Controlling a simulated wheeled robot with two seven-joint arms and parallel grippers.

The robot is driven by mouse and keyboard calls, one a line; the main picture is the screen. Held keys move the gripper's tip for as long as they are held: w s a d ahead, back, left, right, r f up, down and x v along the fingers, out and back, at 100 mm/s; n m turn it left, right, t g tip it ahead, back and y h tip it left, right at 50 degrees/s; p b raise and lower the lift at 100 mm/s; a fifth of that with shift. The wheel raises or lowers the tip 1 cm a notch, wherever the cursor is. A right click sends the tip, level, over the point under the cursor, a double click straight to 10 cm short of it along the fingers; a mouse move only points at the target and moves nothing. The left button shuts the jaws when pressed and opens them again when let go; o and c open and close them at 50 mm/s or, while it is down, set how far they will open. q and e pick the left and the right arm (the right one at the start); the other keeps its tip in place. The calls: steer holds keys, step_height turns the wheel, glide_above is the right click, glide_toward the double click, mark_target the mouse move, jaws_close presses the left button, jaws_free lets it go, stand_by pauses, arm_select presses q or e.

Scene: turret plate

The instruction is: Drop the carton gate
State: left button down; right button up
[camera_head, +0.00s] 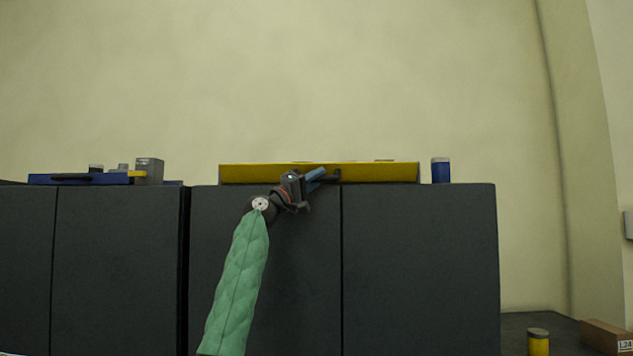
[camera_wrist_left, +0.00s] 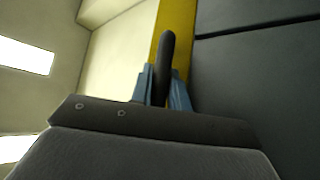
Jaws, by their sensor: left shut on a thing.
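A long yellow panel (camera_head: 240,174), which looks like the carton gate, stands along the top front edge of the dark cabinets. It also shows in the left wrist view (camera_wrist_left: 183,30). A dark handle (camera_head: 334,177) sits on its front face. My left gripper (camera_head: 318,175) reaches up to this handle, with its blue fingers shut on it. In the left wrist view the black handle (camera_wrist_left: 168,55) lies between the two blue fingers. What lies behind the panel is mostly hidden. My right gripper is in neither view.
Dark cabinets (camera_head: 420,260) fill the front below the panel. A blue can (camera_head: 440,171) stands just right of the panel. A blue tray (camera_head: 70,180) with small items lies at the left. A yellow can (camera_head: 538,342) and a brown carton (camera_head: 603,335) stand low at the right.

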arm_select(q)
steer(key=c, duration=1.3)
jaws_free()
steer(key=shift+c, duration=0.2)
